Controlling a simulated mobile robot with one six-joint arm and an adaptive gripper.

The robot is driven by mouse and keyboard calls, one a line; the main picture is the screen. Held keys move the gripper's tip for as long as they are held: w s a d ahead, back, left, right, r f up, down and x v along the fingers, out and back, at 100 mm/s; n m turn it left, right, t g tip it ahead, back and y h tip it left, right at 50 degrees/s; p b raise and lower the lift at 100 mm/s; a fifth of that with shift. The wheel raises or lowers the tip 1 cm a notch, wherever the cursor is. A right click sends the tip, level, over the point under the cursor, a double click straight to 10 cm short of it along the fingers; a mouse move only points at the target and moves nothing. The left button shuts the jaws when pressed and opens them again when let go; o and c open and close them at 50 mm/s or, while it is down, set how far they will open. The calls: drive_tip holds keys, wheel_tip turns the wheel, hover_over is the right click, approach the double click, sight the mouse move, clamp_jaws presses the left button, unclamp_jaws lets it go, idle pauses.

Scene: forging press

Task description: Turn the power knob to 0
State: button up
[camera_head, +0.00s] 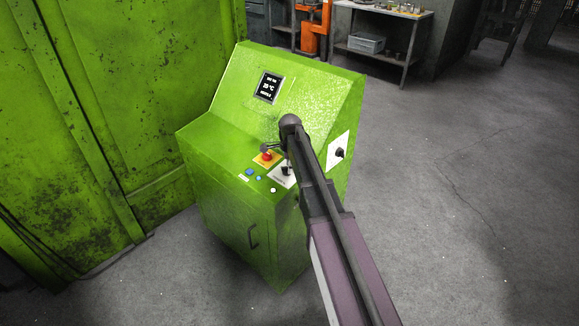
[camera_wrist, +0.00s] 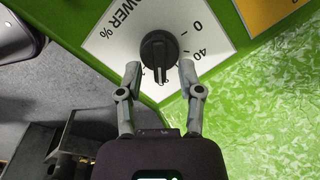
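The power knob (camera_wrist: 159,52) is black and round with a raised grip, on a white plate (camera_wrist: 110,50) marked "POWER %". In the wrist view its grip and pale pointer line face down the picture, away from the printed 0 and 40 at its right. My gripper (camera_wrist: 159,70) is open, with one finger on each side of the grip and a visible gap to it on both sides. In the head view the knob (camera_head: 285,171) sits on top of the green console (camera_head: 225,150), partly hidden by my arm.
A red emergency button (camera_head: 267,157) on a yellow plate is close to the knob. Small blue and white buttons (camera_head: 258,178) lie nearby. Another black knob (camera_head: 339,153) is on a white plate at the console's right. A green press wall (camera_head: 90,130) stands left; floor at right is clear.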

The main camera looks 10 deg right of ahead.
clamp_jaws()
drive_tip(key=shift+n, duration=0.3)
drive_tip(key=n, duration=0.5)
drive_tip(key=shift+w+n+g, duration=0.3)
drive_tip(key=shift+w+g, duration=0.05)
drive_tip(key=shift+g, duration=0.05)
drive_tip(key=n, duration=0.6)
drive_tip(key=shift+w+a+g+h, duration=0.2)
drive_tip(key=shift+a+g+h, duration=0.1)
drive_tip(key=shift+a+h, duration=0.1)
drive_tip(key=n, duration=0.5)
drive_tip(key=shift+a+n+h, duration=0.2)
drive_tip(key=shift+n+h, duration=0.1)
drive_tip(key=shift+n, duration=0.1)
drive_tip(key=n, duration=0.5)
drive_tip(key=shift+a+n+h, duration=0.3)
drive_tip(key=shift+a+n, duration=0.05)
drive_tip(key=shift+n, duration=0.05)
